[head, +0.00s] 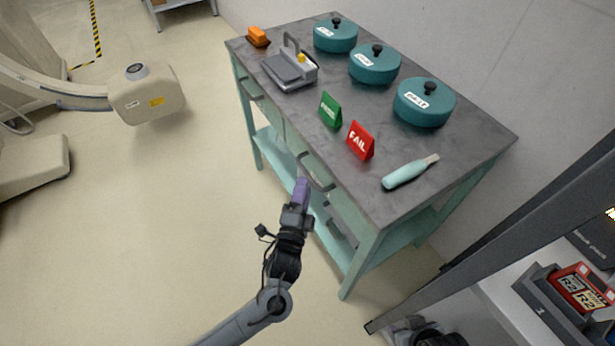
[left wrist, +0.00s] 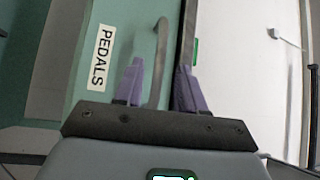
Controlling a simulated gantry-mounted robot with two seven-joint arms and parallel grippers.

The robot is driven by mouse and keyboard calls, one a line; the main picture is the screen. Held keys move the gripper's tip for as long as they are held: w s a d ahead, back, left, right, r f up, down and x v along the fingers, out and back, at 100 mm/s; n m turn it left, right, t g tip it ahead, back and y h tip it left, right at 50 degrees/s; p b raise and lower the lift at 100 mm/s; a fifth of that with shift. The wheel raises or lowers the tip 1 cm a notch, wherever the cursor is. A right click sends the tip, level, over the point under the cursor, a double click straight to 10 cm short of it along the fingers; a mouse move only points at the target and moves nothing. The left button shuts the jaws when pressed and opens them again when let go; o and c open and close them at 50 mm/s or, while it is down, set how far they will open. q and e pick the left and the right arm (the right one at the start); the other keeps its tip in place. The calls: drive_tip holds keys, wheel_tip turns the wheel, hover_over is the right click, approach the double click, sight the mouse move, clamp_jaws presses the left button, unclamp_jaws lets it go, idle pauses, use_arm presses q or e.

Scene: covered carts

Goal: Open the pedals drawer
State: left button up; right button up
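The pedals drawer (left wrist: 90,95) has a teal front with a white PEDALS label (left wrist: 101,58) in the left wrist view. Its grey bar handle (left wrist: 159,45) stands between my two purple fingers there. My left gripper (left wrist: 160,66) is open, with one finger on each side of the handle and gaps visible. In the head view my left gripper (head: 302,187) is at the front of the teal cart, by the right-hand drawer handle (head: 316,173). The drawer looks closed. My right gripper's fingers are not visible.
The cart's grey top (head: 340,85) holds lidded teal pots (head: 375,66), a grey device (head: 290,70), an orange block (head: 257,37), green (head: 330,109) and red FAIL (head: 360,140) signs and a teal-handled tool (head: 408,172). Another drawer handle (head: 250,90) is farther left. Floor in front is clear.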

sight(307, 172)
use_arm(q)
drive_tip(key=shift+b+x, duration=0.9)
drive_tip(key=shift+x, duration=1.8)
clamp_jaws()
